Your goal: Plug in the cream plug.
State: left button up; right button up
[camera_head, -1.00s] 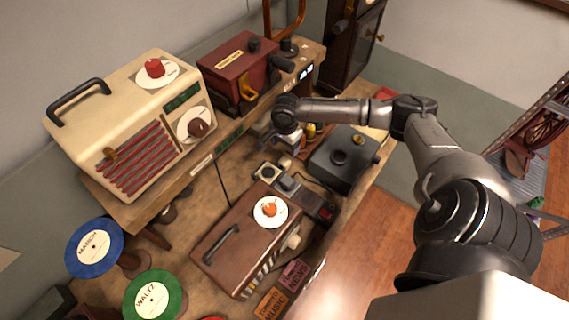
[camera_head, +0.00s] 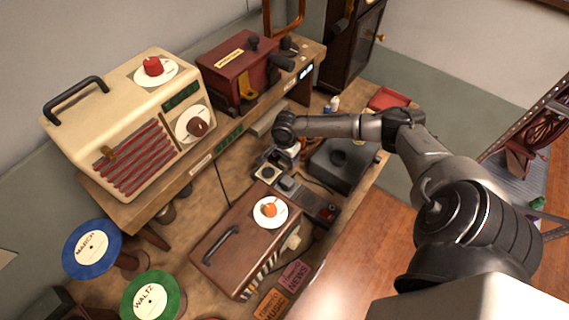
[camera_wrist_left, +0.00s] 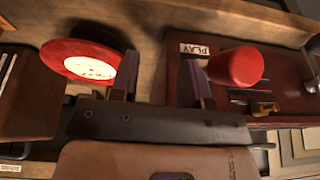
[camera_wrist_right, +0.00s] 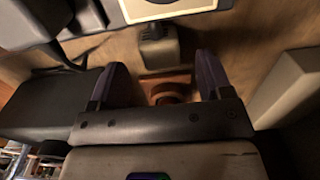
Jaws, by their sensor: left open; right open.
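My right gripper (camera_head: 284,162) hangs low over the workbench by the power strip (camera_head: 315,203), partly hidden by its own wrist. In the right wrist view its open fingers (camera_wrist_right: 158,75) hold nothing. A small greyish-beige block with a dark top, which looks like the cream plug (camera_wrist_right: 158,52), lies just beyond and between the fingertips, beside a socket with a pale plate (camera_wrist_right: 165,8). I cannot tell whether it is seated. My left gripper (camera_wrist_left: 162,78) is open and empty in the left wrist view, beyond it a red disc (camera_wrist_left: 82,65) and a red knob (camera_wrist_left: 236,67).
A brown case (camera_head: 215,262) with an orange knob stands in front of the strip. A dark box (camera_head: 340,165) is close on the right. A cream radio (camera_head: 120,110) and a red box (camera_head: 235,62) stand on the raised shelf. Blue (camera_head: 90,247) and green (camera_head: 153,298) discs are front left.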

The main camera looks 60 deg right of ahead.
aim_at(284, 161)
jog(key=shift+a+f, duration=0.1)
jog(key=shift+f, duration=1.7)
jog(key=shift+c, duration=0.3)
jog(key=c, duration=0.9)
